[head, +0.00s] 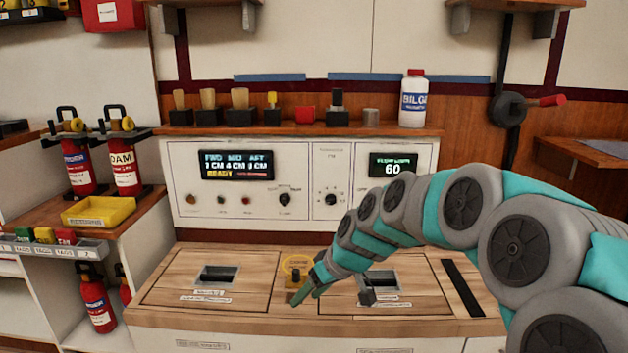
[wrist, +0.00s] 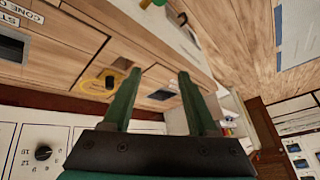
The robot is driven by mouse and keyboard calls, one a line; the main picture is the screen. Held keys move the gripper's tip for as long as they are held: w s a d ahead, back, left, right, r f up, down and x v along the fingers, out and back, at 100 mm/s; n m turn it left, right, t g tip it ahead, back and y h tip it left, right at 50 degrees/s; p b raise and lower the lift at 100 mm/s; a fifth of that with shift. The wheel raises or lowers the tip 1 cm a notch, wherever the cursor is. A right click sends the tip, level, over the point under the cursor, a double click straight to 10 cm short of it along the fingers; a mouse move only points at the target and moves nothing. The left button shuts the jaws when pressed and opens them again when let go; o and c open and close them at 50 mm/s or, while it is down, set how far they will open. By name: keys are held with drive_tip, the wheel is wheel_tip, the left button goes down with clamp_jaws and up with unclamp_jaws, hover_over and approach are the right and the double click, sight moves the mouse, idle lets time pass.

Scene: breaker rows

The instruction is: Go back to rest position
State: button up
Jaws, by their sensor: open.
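My gripper (head: 307,288) hangs over the wooden counter in the head view, just in front of a yellow-ringed knob (head: 296,270). In the wrist view my gripper (wrist: 160,76) shows two green fingers apart, with nothing between them. That view is turned roughly upside down. The yellow-ringed knob (wrist: 107,82) shows there left of the fingers. My teal and grey arm reaches in from the right in the head view. I cannot tell whether the fingertips touch the counter.
The counter has a recessed hatch (head: 217,276) on the left and another (head: 381,284) partly behind my gripper. A white control panel (head: 300,205) stands behind. A shelf (head: 300,130) above holds brushes and a bilge bottle (head: 413,98). Fire extinguishers (head: 122,160) stand left.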

drive_tip(key=s+d+m+g+h+p, duration=0.1)
drive_tip(key=s+d, duration=0.4)
drive_tip(key=s, duration=0.7)
drive_tip(key=s+d+m+g+h+p, duration=0.1)
drive_tip(key=s+d+m, duration=0.3)
drive_tip(key=s, duration=0.8)
drive_tip(key=s+d+m+g+h+p, duration=0.1)
drive_tip(key=s+d+m+g+h, duration=0.1)
drive_tip(key=s+d, duration=0.5)
drive_tip(key=s+g+h, duration=0.1)
drive_tip(key=s, duration=0.4)
drive_tip(key=shift+s+m, duration=0.2)
drive_tip(key=shift+m, duration=0.1)
